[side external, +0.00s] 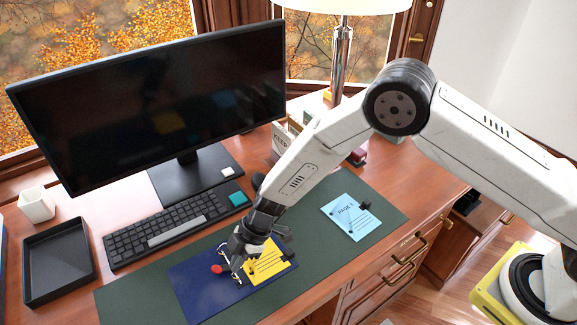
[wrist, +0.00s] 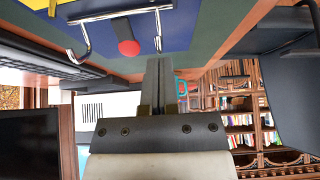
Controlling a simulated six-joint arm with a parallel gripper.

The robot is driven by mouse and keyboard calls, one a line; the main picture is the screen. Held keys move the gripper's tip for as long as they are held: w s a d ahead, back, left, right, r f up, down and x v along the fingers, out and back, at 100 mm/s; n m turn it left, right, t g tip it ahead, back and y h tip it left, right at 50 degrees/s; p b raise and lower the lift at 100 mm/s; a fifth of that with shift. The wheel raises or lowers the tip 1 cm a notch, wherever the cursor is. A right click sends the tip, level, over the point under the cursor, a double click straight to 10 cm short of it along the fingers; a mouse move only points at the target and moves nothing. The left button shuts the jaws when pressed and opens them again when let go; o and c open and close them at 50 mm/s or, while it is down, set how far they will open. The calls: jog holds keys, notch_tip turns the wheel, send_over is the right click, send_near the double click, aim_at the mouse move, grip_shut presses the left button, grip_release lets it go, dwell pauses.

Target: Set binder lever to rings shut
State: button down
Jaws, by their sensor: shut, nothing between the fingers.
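The navy binder (side external: 205,290) lies open on the dark green desk mat, with a yellow page (side external: 268,263) on its right part. Its lever has a red knob (side external: 217,268), which also shows in the wrist view (wrist: 129,48). A metal ring prong (wrist: 84,35) and bar stand near the knob in the wrist view; I cannot tell whether the rings meet. My gripper (side external: 237,266) is over the binder's middle, right of the knob, and hides part of the ring mechanism. Its fingers (wrist: 155,62) are shut and empty, close to the knob; contact is unclear.
A light blue page (side external: 345,215) lies on the mat (side external: 390,208) at the right. A keyboard (side external: 175,225), black tray (side external: 58,262), monitor (side external: 160,100) and white cup (side external: 36,204) stand behind and left. A lamp (side external: 341,60) stands at the back. The mat between binder and blue page is clear.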

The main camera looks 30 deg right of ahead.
jog(key=shift+d+f, duration=0.25)
jog(key=shift+d, duration=0.75)
jog(key=shift+a, duration=0.15)
